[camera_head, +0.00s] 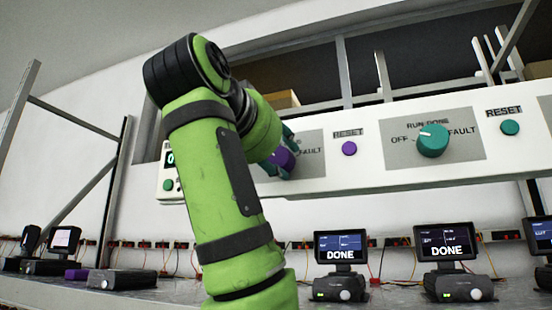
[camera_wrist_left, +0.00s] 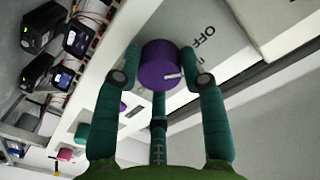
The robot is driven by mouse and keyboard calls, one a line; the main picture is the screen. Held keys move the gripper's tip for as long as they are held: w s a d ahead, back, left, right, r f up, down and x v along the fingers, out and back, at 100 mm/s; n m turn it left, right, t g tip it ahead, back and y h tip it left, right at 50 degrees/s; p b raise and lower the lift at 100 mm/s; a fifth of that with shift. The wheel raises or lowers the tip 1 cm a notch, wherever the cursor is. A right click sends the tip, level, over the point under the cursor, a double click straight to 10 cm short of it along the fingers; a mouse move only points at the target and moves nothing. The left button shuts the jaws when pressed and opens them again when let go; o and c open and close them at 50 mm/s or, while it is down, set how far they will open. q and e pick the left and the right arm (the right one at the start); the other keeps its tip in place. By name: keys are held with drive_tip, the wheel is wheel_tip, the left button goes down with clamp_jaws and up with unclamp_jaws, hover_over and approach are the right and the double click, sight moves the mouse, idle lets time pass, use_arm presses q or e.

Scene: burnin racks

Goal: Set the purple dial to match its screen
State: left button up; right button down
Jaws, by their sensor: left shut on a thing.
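The purple dial (camera_head: 283,158) is on the white panel (camera_head: 375,178), partly hidden by my left gripper (camera_head: 280,155). In the left wrist view the purple dial (camera_wrist_left: 157,62) sits between the teal fingers of my left gripper (camera_wrist_left: 161,66), which is shut on it. Its white pointer mark shows at the dial's lower right there. The word OFF is visible beside it. In the head view FAULT shows to its right. Below the panel, a screen (camera_head: 340,246) at the centre reads DONE. My right gripper is not in view.
A purple reset button (camera_head: 349,148) is right of the dial. A teal dial (camera_head: 432,140) and teal reset button (camera_head: 510,127) are further right. A second DONE screen (camera_head: 446,241) stands on the shelf below. My left arm covers much of the panel's left part.

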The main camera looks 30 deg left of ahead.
use_arm(q)
drive_tip(key=m, duration=0.1)
drive_tip(key=m+b, duration=0.1)
drive_tip(key=m, duration=0.1)
drive_tip(key=shift+s+a+r+m, duration=0.1)
drive_tip(key=shift+s+r+m, duration=0.05)
drive_tip(key=shift+m, duration=0.15)
drive_tip(key=shift+c, duration=0.2)
drive_tip(key=m+b, duration=0.1)
drive_tip(key=m, duration=0.6)
drive_tip(key=shift+b, duration=0.4)
drive_tip(key=shift+m+y, duration=0.3)
drive_tip(key=shift+m, duration=1.9)
drive_tip(key=shift+d, duration=0.2)
drive_tip(key=shift+w, duration=0.2)
drive_tip(key=o, duration=1.1)
drive_tip(key=shift+f, duration=0.2)
drive_tip(key=shift+o, duration=0.2)
drive_tip(key=shift+w+d, duration=0.2)
